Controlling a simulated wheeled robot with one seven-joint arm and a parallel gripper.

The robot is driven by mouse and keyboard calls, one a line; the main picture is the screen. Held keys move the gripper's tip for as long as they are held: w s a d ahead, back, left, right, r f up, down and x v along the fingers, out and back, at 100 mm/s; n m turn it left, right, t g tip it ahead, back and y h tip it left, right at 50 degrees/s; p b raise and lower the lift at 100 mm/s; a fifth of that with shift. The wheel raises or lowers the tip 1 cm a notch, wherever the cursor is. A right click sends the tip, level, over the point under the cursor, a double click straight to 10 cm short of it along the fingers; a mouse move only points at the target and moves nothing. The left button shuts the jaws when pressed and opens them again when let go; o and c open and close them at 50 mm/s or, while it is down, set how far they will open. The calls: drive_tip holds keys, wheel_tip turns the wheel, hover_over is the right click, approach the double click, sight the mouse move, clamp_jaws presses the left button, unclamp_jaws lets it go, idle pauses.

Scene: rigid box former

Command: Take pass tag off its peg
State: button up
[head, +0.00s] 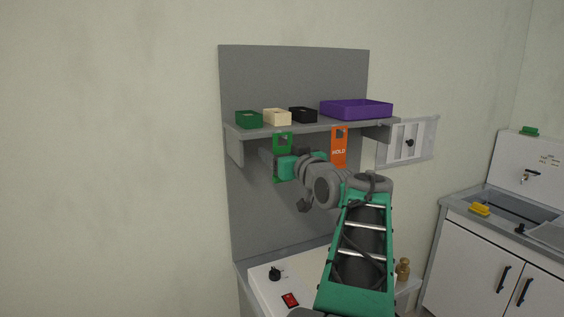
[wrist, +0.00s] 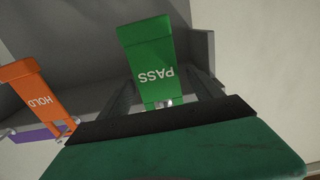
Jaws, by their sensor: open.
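The green pass tag (head: 283,141) hangs below the front edge of the grey shelf in the head view, partly hidden by my arm. In the wrist view the pass tag (wrist: 150,66) appears upside down, with a small peg showing at its slot. My gripper (wrist: 163,92) is open, with one dark finger on each side of the tag. I cannot tell whether the fingers touch it. In the head view my gripper (head: 272,162) is at the tag, its fingers mostly hidden.
An orange hold tag (head: 339,148) hangs to the right; it also shows at left in the wrist view (wrist: 32,92). The shelf (head: 300,130) carries green, cream and black boxes and a purple tray (head: 356,109). A white panel (head: 408,140) is right of the shelf.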

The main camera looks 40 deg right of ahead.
drive_tip(key=shift+x, duration=1.25)
drive_tip(key=shift+c, duration=0.5)
drive_tip(key=c, duration=1.3)
